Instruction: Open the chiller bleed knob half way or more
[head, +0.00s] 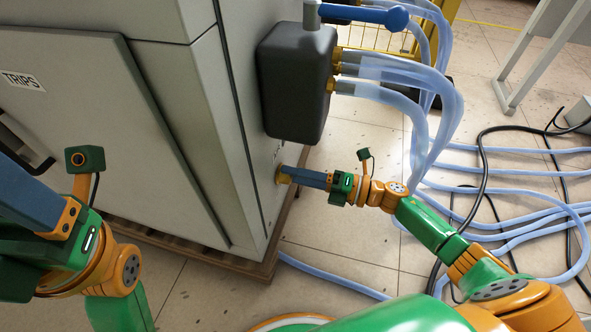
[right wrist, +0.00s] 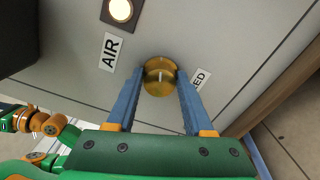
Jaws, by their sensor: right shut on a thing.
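The bleed knob is a round brass knob (right wrist: 159,84) on the grey cabinet panel in the right wrist view. A short pale mark on its face runs nearly upright in that view. A label (right wrist: 201,78) beside it shows "ED"; the rest is hidden behind a finger. My right gripper (right wrist: 160,73) is shut on the knob, one blue finger on each side. In the head view, my right gripper (head: 284,175) meets the cabinet's side low down, and little of the knob shows. My left gripper (head: 30,195) is at the left edge, its fingertips out of frame.
The grey cabinet (head: 185,75) stands on a wooden pallet (head: 262,268). A black box (head: 297,85) with pale blue hoses (head: 440,110) sits above my right gripper. A blue-handled lever (head: 365,15) is above it. Hoses and black cables lie on the floor at right. A lit round lamp (right wrist: 121,10) is near the "AIR" label (right wrist: 110,52).

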